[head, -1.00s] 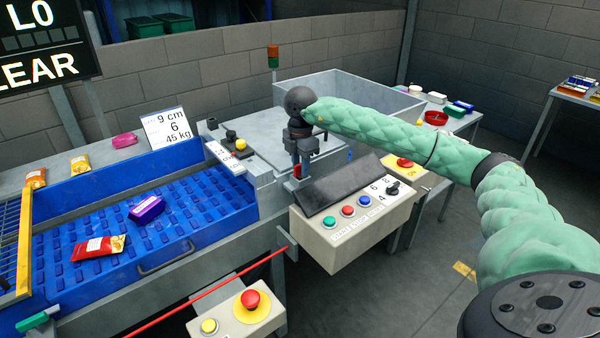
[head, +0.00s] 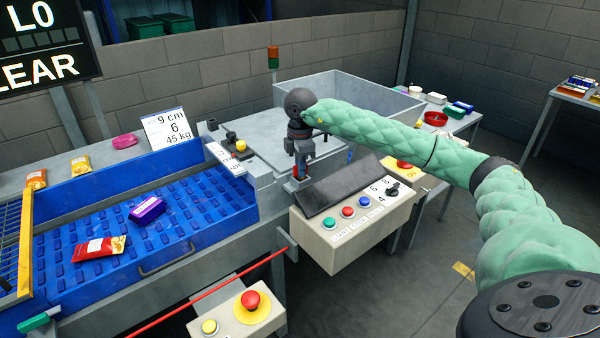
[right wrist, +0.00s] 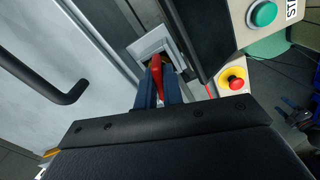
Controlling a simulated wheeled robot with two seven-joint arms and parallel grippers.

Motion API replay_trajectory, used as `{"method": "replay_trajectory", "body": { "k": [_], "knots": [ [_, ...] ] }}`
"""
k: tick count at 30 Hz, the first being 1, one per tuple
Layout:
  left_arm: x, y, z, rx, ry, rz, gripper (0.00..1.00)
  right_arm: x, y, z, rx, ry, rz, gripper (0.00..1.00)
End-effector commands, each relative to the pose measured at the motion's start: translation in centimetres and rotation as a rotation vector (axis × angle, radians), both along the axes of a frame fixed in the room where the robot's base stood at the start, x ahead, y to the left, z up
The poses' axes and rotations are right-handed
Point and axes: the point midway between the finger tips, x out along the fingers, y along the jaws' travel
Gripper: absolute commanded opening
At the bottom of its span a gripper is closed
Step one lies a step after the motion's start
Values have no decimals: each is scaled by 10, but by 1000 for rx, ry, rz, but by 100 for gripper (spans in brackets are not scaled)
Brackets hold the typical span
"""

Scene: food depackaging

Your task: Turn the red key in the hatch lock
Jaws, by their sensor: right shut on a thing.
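The red key (right wrist: 157,72) stands in the hatch lock (right wrist: 152,45), which has a pale square frame, in the right wrist view. My right gripper (right wrist: 159,92) is shut on the key, its two fingers on either side of it. In the head view the right gripper (head: 300,172) points down beside the dark sloped cover of the control box, with a bit of red between its fingertips. The lock itself is mostly hidden there. The grey hatch (head: 270,135) lies flat behind the gripper.
A control box (head: 350,225) with coloured buttons and a dial stands just right of the gripper. A black bar handle (right wrist: 45,75) is on the hatch side. A blue conveyor bed (head: 120,255) with packets lies left. An emergency stop (head: 251,300) is in front.

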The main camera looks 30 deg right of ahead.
Motion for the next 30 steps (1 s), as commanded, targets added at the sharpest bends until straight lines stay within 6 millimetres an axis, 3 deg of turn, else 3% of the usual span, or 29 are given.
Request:
{"method": "replay_trajectory", "body": {
  "k": [7, 17, 30],
  "knots": [
    [2, 0, 3, 2, -5, -2, 67, 0, 0, 1, 0, 0, -40, 0],
    [0, 0, 7, 1, -1, -1, 67, 0, 1, 0, 1, 1, -299, 0],
    [1, 0, 4, 1, 0, 0, 67, 0, 0, 0, 0, 0, -312, 0]
  ]
}}
